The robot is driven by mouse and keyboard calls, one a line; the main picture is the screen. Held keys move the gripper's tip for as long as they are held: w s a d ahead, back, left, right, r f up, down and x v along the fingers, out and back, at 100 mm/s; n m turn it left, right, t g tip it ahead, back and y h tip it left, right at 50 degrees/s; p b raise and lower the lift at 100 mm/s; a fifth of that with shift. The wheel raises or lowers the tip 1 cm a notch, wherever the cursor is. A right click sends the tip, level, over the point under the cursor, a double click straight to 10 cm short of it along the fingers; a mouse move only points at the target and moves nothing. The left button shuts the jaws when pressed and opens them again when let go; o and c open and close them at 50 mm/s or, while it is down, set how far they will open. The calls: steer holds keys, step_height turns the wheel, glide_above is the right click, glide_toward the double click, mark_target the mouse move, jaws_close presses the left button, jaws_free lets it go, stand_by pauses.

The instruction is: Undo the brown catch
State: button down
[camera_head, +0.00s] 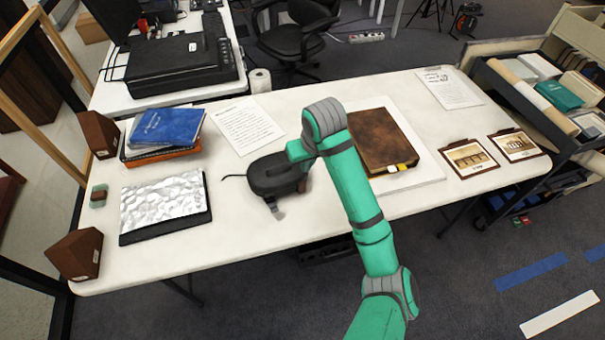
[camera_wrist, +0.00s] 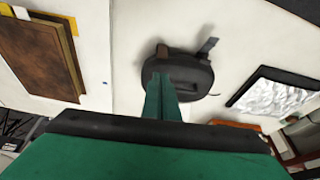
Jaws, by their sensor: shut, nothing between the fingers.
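A black rounded case (camera_head: 272,173) with a thin dark cord lies on the white table, left of the brown book. It also shows in the wrist view (camera_wrist: 190,78). A small brown piece, which looks like the brown catch (camera_wrist: 165,51), stands at the case's edge, and a grey tab (camera_wrist: 207,45) sticks out beside it. The grey tab also shows in the head view (camera_head: 278,212). My gripper (camera_wrist: 160,82) is shut and empty, with its green fingers over the case and close to the brown piece. I cannot tell whether they touch. My wrist partly hides the case in the head view.
The brown book (camera_head: 383,138) lies right of the case. A crinkled silver sheet (camera_head: 162,203) on a dark board and a blue book (camera_head: 167,127) lie to the left. Two framed pictures (camera_head: 468,157) lie at the right. The table (camera_head: 330,225) is clear in front.

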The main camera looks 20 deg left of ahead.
glide_above(302, 187)
steer(key=x, duration=0.3)
steer(key=s+d+x, duration=0.1)
steer(key=x, duration=0.5)
steer(key=shift+s+d+f, duration=0.2)
steer(key=shift+f, duration=0.25)
